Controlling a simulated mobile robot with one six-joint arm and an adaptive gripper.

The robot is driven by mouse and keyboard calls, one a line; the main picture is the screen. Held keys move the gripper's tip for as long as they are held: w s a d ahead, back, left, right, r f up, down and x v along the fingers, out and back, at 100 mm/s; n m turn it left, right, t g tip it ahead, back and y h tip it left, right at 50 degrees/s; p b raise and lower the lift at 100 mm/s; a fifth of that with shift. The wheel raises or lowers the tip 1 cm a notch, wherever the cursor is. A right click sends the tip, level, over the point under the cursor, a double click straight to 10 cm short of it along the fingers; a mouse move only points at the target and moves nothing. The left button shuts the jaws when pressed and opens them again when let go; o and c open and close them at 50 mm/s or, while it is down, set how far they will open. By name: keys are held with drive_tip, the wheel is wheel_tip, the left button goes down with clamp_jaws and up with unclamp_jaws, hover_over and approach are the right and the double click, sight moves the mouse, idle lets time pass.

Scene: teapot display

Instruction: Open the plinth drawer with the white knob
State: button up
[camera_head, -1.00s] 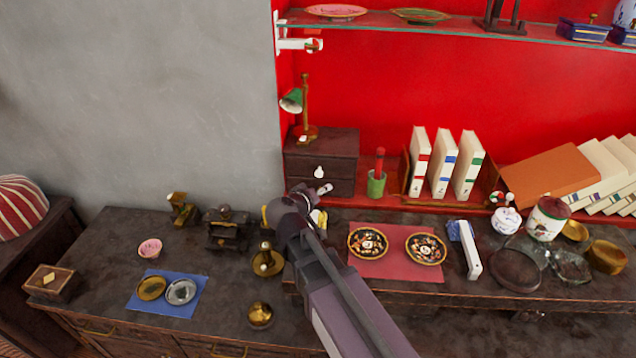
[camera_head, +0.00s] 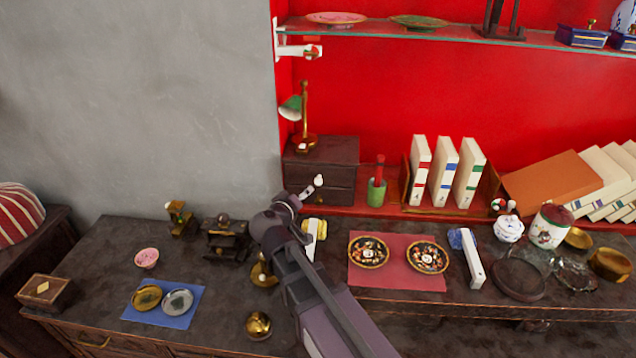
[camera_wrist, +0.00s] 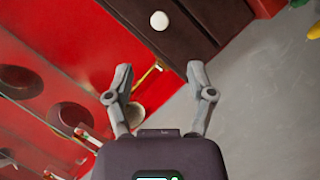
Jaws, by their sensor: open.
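The plinth (camera_head: 337,151) is a small dark wooden drawer box standing against the red back panel, on the red ledge behind the counter. Its white knob (camera_head: 318,180) is round and sits on the drawer front, which looks flush. My gripper (camera_head: 303,194) is just in front of the plinth, near and a little below the knob; its arm hides part of the front. In the wrist view my gripper (camera_wrist: 160,73) is open with nothing between its fingers. The white knob (camera_wrist: 159,20) lies beyond the fingertips, roughly in line with the gap, on the dark plinth (camera_wrist: 196,27).
A lamp with a green shade (camera_head: 291,108) stands on the plinth. A glass shelf (camera_head: 450,35) runs above. Small ornaments and dishes crowd the counter.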

sight(317, 182)
drive_tip(key=b+x, duration=0.3)
drive_tip(key=x, duration=0.9)
drive_tip(key=shift+w+d, duration=0.1)
drive_tip(key=shift+w, duration=0.15)
clamp_jaws()
